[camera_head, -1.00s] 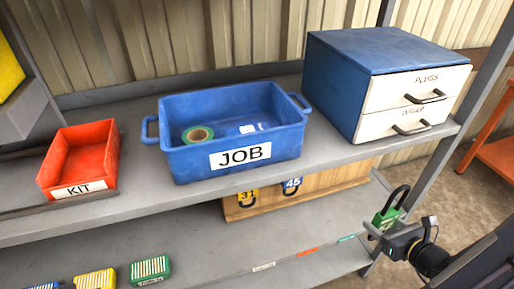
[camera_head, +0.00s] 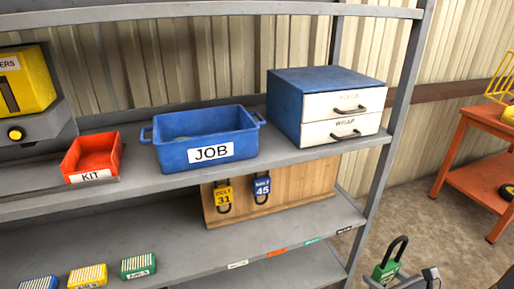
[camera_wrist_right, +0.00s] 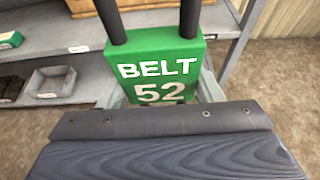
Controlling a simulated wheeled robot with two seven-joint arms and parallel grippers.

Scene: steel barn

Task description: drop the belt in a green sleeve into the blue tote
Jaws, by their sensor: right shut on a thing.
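A green padlock (camera_head: 386,272) with a black shackle is at the bottom right of the head view. In the right wrist view the green lock body (camera_wrist_right: 160,70) reads "BELT 52", with its shackle upward. My right gripper (camera_head: 402,281) is shut on the lock body, in front of the shelf's right end and below the upper shelf. The blue tote (camera_head: 205,141), labelled "JOB", stands on the upper shelf, up and left of the lock. From this angle its floor is hidden. My left gripper is not in view.
A red "KIT" bin (camera_head: 92,157) stands left of the tote, and a blue drawer cabinet (camera_head: 325,90) right of it. A shelf post (camera_head: 378,165) stands between lock and tote. Yellow and blue padlocks hang on a wooden board (camera_head: 290,188) below. A green ribbed block (camera_head: 138,266) lies lower left.

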